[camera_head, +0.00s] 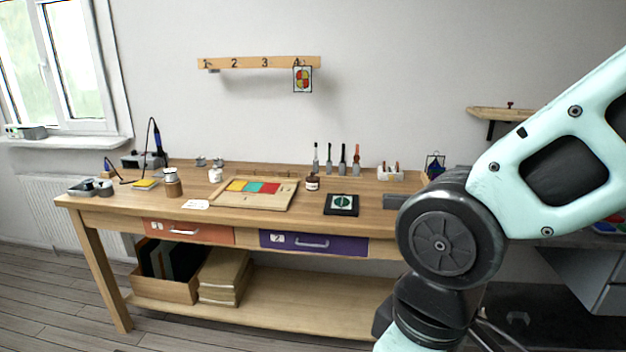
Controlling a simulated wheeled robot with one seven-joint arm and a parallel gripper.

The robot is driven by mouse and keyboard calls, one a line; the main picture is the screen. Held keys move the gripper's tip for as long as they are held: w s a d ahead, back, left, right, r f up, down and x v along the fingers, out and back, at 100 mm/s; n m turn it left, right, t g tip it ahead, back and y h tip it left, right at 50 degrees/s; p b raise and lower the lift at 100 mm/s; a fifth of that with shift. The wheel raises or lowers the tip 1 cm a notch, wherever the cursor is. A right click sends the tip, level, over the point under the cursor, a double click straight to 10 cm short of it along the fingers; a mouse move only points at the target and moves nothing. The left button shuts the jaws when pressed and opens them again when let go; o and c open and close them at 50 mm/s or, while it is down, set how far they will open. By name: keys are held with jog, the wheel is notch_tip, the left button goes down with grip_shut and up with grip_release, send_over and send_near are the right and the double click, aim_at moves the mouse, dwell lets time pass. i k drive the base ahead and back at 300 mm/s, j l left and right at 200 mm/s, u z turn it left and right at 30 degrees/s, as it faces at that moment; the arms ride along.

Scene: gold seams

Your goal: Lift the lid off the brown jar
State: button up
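My arm fills the right side of the view, in front of the bench's right end. My gripper is out of view, so its state and its distance from the jar do not show.
Upright tools (356,160) stand behind. Drawers (312,243) front the bench. A wall rail (258,62) hangs above.

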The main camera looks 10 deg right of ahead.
aim_at(312, 177)
jog(key=i+j+u, duration=0.15)
jog(key=i, duration=2.2)
